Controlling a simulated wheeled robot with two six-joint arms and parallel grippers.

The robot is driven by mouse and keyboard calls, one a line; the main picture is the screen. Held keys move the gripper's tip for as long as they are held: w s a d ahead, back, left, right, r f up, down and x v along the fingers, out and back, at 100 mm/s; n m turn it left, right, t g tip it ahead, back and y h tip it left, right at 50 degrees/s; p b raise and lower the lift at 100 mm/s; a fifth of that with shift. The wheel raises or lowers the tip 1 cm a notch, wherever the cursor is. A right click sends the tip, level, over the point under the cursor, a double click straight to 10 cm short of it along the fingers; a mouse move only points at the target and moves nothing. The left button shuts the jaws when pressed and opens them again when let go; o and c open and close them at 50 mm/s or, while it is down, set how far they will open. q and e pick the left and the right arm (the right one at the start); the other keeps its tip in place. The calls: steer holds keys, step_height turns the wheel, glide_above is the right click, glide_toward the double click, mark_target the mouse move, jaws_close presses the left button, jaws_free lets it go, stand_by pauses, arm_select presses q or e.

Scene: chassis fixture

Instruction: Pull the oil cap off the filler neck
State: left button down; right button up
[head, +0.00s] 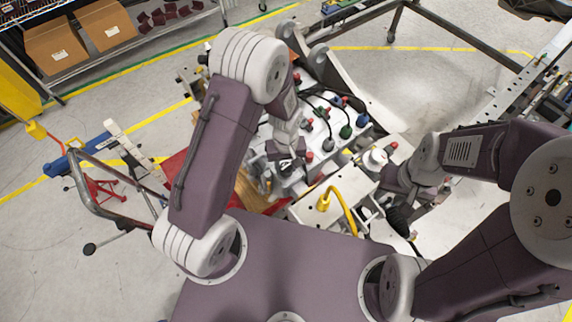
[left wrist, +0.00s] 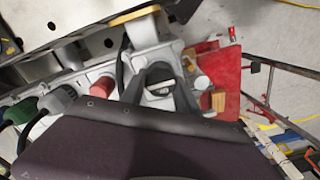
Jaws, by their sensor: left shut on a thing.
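My left gripper (head: 287,160) is over the white engine block (head: 318,150) in the head view, at its left side. In the left wrist view its two dark fingers (left wrist: 160,80) are closed around a small dark piece with a pale edge (left wrist: 160,89), which appears to be the oil cap. The filler neck is mostly hidden by the fingers, and I cannot tell whether the cap still touches it. My right gripper (head: 398,205) is low at the right of the engine, and its fingertips are too hidden to read.
Red, blue and green plugs with black cables cover the engine top; a red plug (left wrist: 101,87) and a green plug (left wrist: 20,110) show in the left wrist view. A yellow hose (head: 345,208) curves near the right arm. A red panel (left wrist: 229,80) lies beside the engine.

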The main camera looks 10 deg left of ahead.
arm_select(q)
steer(key=shift+w+r+p, duration=0.1)
steer(key=shift+r+p, duration=0.5)
steer(key=shift+r, duration=0.1)
steer(key=shift+r+p, duration=0.55)
steer(key=shift+r, duration=0.1)
steer(key=shift+r+p, duration=0.8)
steer(key=shift+r, duration=0.1)
